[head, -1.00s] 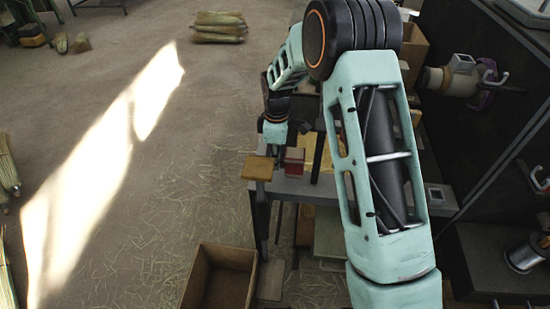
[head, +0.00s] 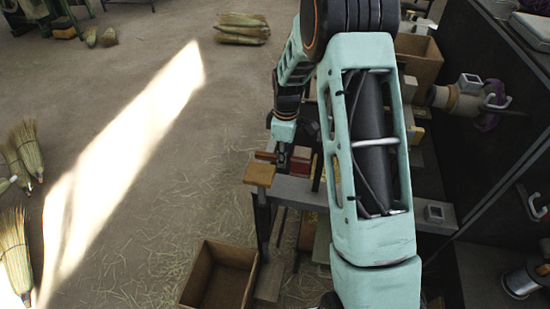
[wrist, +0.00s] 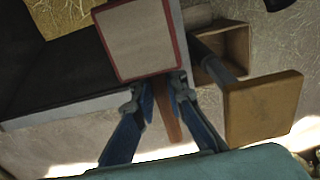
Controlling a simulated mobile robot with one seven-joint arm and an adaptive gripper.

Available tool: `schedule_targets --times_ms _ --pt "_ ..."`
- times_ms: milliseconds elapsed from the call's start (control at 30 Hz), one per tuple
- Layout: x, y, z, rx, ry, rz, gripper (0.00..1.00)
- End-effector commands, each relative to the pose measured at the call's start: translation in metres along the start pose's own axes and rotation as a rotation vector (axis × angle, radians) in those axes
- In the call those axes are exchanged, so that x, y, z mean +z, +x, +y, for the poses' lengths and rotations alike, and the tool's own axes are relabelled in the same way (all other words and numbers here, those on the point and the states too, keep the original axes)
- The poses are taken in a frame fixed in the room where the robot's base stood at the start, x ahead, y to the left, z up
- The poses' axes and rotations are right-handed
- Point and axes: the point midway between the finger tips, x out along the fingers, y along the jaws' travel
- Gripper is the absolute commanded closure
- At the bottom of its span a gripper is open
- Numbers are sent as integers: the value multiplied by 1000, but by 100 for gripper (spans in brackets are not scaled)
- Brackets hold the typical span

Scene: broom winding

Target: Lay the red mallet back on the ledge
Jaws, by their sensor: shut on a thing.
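The red mallet shows in the wrist view as a block (wrist: 143,40) with red edges and a pale face. Its wooden handle (wrist: 167,112) runs down between the blue fingers of my gripper (wrist: 160,90), which is shut on it. In the head view my gripper (head: 282,158) points down above the near end of the grey ledge (head: 300,190), with red parts of the mallet (head: 265,156) beside it. The grey ledge (wrist: 60,112) also shows below the mallet head in the wrist view. I cannot tell whether the mallet touches it.
An ochre wooden pad (head: 259,174) stands at the ledge's left end, close to my gripper; it also shows in the wrist view (wrist: 262,108). An open box (head: 220,275) stands on the floor below. A dark machine (head: 500,140) is at the right. Brooms (head: 15,245) lie at the left.

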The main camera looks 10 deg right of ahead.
Motion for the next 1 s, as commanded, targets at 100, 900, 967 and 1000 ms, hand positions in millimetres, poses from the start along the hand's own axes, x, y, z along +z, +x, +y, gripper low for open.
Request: schedule_targets --times_ms 100,900,967,1000 --pt "2 1 1 1 4 0 100" --pt "3 81 0 0 4 0 100" --pt "3 84 0 0 3 0 100" --pt "3 85 0 0 3 1 100"
